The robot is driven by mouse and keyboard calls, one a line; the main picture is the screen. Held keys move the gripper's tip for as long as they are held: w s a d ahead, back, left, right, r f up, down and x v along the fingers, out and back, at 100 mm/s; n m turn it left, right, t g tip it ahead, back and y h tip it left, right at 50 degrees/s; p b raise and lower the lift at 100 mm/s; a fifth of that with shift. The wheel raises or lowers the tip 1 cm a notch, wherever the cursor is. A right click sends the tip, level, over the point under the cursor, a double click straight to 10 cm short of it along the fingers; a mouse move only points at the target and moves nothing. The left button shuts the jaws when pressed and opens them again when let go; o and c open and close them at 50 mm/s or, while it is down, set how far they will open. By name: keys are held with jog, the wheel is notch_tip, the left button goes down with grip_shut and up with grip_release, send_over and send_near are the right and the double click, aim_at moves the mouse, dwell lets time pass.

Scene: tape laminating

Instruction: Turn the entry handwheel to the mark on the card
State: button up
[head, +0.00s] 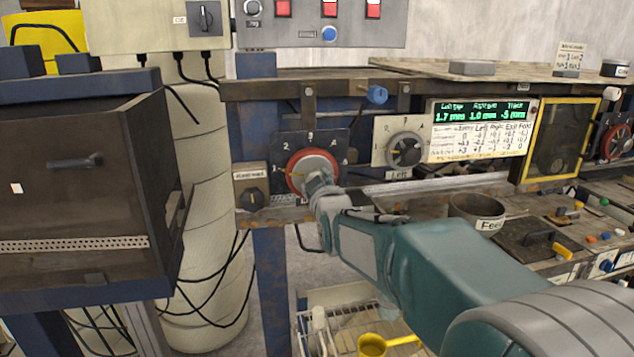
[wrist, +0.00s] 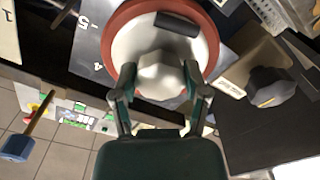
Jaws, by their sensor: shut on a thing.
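The entry handwheel (head: 296,163) has a red rim and a pale hub, on a dark numbered plate (head: 283,143) left of centre in the head view. A small yellow pointer shows at its left side, near the 1. My gripper (head: 317,182) reaches it from the front and covers its lower right. In the wrist view my gripper (wrist: 160,88) has a finger on each side of the white hub (wrist: 158,72) and is shut on it. The red rim (wrist: 122,38) and a dark grip (wrist: 177,23) lie beyond. A printed card (head: 470,140) with rows of numbers hangs under the green display.
A second dial (head: 404,150), labelled Left, sits to the right of the handwheel. A labelled box with a dark knob (head: 252,198) is close on its left; this knob (wrist: 270,88) also shows in the wrist view. A Feed cup (head: 476,210) stands right of my arm.

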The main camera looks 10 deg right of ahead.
jog(key=shift+r, duration=0.15)
jog(key=o, duration=1.1)
jog(key=shift+w+a, duration=0.1)
jog(key=shift+o, duration=0.2)
jog(key=shift+a, duration=0.1)
jog(key=s, duration=1.2)
jog(key=shift+f, duration=0.2)
